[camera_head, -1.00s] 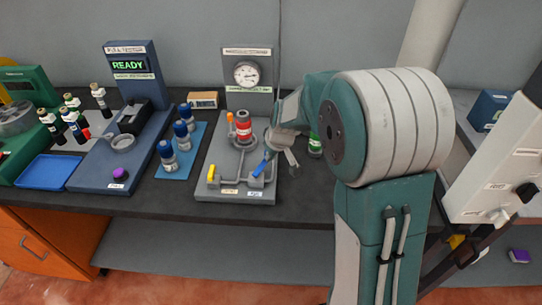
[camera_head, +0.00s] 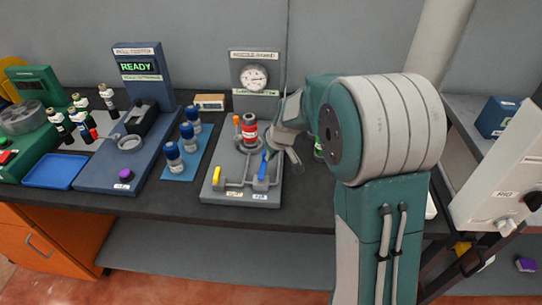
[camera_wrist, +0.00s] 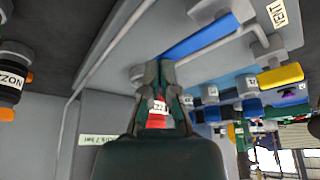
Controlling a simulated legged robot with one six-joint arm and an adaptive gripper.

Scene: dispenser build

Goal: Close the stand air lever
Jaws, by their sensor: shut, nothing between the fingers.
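The grey stand (camera_head: 215,188) on the bench has a blue lever (camera_head: 264,166) at its front right and a yellow lever (camera_head: 217,178) at its front left. I cannot read which label says air. The blue lever points up and back from its valve. My gripper (camera_head: 292,162) is shut and empty, just right of the blue lever. In the wrist view, the shut fingertips (camera_wrist: 165,72) are beside the near end of the long blue lever (camera_wrist: 200,37); I cannot tell whether they touch. The yellow lever (camera_wrist: 282,76) is farther right there.
A red canister (camera_head: 249,132) and an orange handle (camera_head: 237,121) stand behind the levers, below a gauge (camera_head: 254,77). Blue-capped bottles (camera_head: 189,136) stand on a blue mat to the left. A green-labelled bottle (camera_head: 318,147) is partly hidden behind my arm.

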